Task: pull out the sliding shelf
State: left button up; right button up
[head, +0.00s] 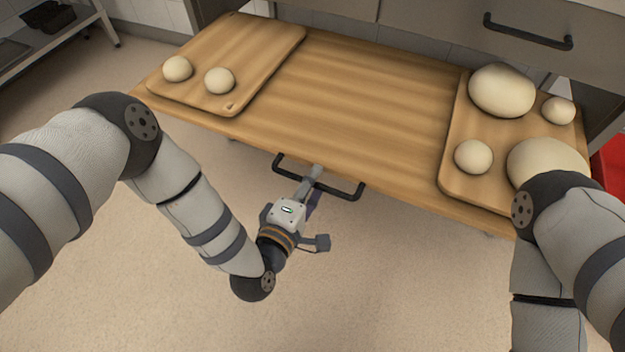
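The sliding shelf (350,105) is a wide wooden board that sticks out from under a grey cabinet. A black bar handle (346,193) is on its front edge. My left gripper (314,174) is at the middle of this handle, with its fingers at the bar. The fingers look close together around the bar, though the fingertips are small and partly hidden. My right arm comes in at the lower right, over the shelf's right end; its gripper is not in view.
A cutting board (245,50) with two dough balls (177,69) lies on the shelf's left. Another board (455,135) with several dough pieces (502,90) lies on the right. A cabinet handle (527,32) is above. A red object (610,165) is at the right edge. Floor in front is clear.

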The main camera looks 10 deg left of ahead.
pick_arm(q)
jog(key=v, duration=1.2)
